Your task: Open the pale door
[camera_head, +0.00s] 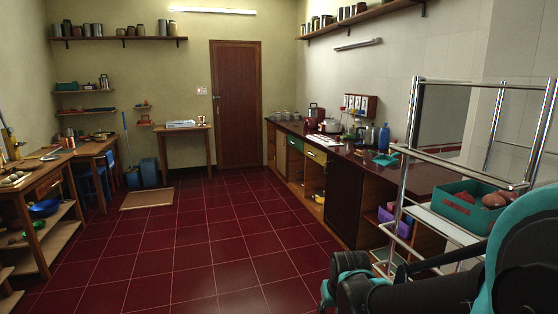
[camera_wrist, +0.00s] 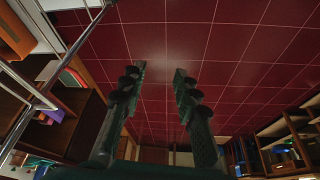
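A pale tan door panel (camera_head: 281,158) shows in the head view, low in the cabinet row under the right-hand counter, towards the far end. It looks shut; its handle is too small to make out. My gripper (camera_wrist: 159,71) is open and empty in the wrist view, its two dark fingers apart over the red floor. In the head view my arm fills the lower right corner, well short of the pale door. The pale door cannot be made out in the wrist view.
A chrome rack (camera_head: 401,170) with a green crate (camera_head: 462,209) stands close on the right. A dark cabinet door (camera_head: 347,205) and open shelves lie along the counter (camera_head: 345,151). A wooden table (camera_head: 40,215) stands left. The red tiled floor (camera_head: 195,240) between is clear.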

